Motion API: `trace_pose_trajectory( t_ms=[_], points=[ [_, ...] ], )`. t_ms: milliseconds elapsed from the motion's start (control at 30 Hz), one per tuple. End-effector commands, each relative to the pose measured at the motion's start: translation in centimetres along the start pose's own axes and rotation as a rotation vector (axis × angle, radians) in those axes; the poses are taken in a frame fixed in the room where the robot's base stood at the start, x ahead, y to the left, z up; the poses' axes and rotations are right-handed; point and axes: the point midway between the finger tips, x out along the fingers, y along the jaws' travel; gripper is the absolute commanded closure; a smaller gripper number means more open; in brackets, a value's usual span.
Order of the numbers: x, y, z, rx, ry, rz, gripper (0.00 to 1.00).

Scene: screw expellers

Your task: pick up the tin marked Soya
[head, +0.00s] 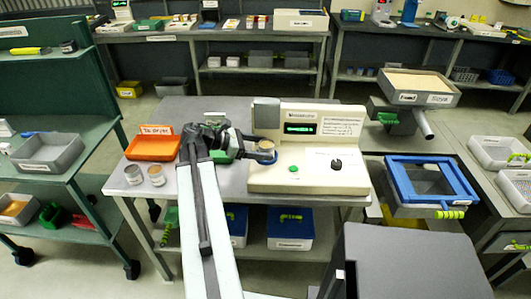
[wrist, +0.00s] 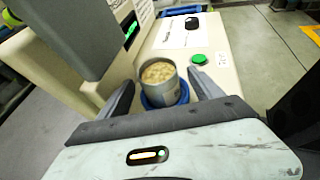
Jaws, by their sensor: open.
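A grey tin (wrist: 158,85) with pale beige contents stands upright on a blue round rest (wrist: 150,103) at the side of the cream machine. The tin (head: 267,147) also shows in the head view, at the machine's left side. My gripper (wrist: 162,88) is open, with one finger on each side of this tin and small gaps visible. In the head view my gripper (head: 256,149) is beside the machine. I cannot read a mark on any tin.
The cream machine (head: 310,180) has a green display, a green button and a dark knob. An orange tray (head: 152,148) with a card stands on the table. A tray (head: 418,87) at the right carries labels, one seemingly reading Soya. A blue frame (head: 430,181) stands below.

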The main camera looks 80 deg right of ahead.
Motion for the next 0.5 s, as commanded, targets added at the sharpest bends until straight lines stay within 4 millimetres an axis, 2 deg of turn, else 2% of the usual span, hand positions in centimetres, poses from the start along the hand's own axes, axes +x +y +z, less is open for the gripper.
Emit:
trace_pose_trajectory(
  t_ms=[33, 100, 267, 300, 500],
  points=[
    [1.01, -0.05, -0.38, 0.001, 0.000, -0.002, 0.25],
    [1.60, -0.01, -0.25, 0.001, 0.000, -0.001, 0.25],
    [1.54, 0.05, -0.08, 0.000, 0.000, 0.002, 0.25],
    [1.53, 0.05, -0.08, 0.000, 0.000, 0.002, 0.27],
    [1.50, 0.05, -0.09, 0.000, 0.000, 0.002, 0.83]
  ],
)
